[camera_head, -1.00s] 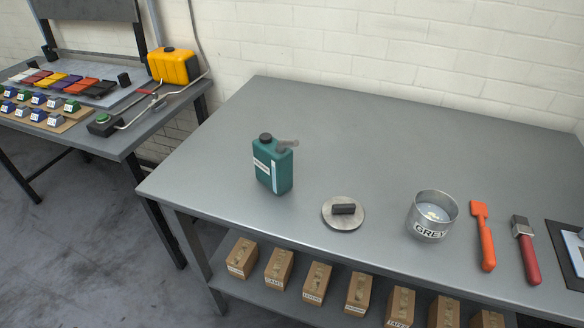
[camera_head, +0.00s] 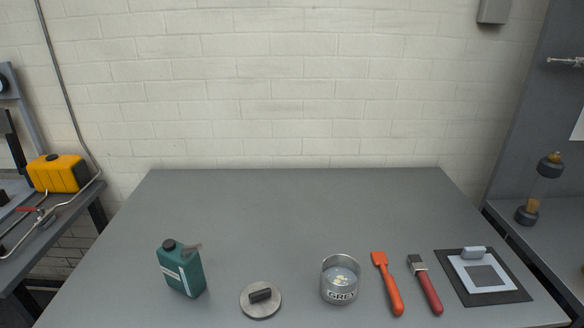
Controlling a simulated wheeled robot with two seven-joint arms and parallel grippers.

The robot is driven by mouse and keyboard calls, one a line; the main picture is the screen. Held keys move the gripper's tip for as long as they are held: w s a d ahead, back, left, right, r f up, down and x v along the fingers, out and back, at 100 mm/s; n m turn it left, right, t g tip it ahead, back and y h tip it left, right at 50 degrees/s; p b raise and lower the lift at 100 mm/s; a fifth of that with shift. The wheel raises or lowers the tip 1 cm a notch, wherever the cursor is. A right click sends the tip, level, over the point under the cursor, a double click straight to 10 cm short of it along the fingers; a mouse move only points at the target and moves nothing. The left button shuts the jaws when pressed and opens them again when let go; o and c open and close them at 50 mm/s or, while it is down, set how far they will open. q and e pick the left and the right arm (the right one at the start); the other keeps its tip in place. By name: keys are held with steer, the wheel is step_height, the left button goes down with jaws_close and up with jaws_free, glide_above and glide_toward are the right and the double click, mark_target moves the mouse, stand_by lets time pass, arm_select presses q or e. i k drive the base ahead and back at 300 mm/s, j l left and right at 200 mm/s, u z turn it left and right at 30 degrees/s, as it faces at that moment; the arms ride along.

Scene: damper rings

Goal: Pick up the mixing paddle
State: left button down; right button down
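The mixing paddle (camera_head: 388,284) appears to be the orange tool with a flat, wide head and a long handle. It lies on the grey table, just right of a metal pot labelled GREY (camera_head: 340,281), with its head toward the wall and its handle toward me. A brush with a red handle (camera_head: 427,287) and a metal ferrule lies to its right, apart from it. Neither of my grippers is in the head view.
On the table (camera_head: 290,205) stand a green canister (camera_head: 182,270) and a round metal lid with a dark grip (camera_head: 261,300). A black mat with a white framed sheet (camera_head: 484,276) lies at the right. The table's back half is clear.

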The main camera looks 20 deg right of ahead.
mark_target(380, 259)
steer(key=l+z, duration=0.1)
steer(key=z, duration=0.3)
steer(key=k+l+z, duration=0.1)
steer(key=z, duration=0.25)
steer(key=l+z, duration=0.1)
steer(key=z, duration=0.3)
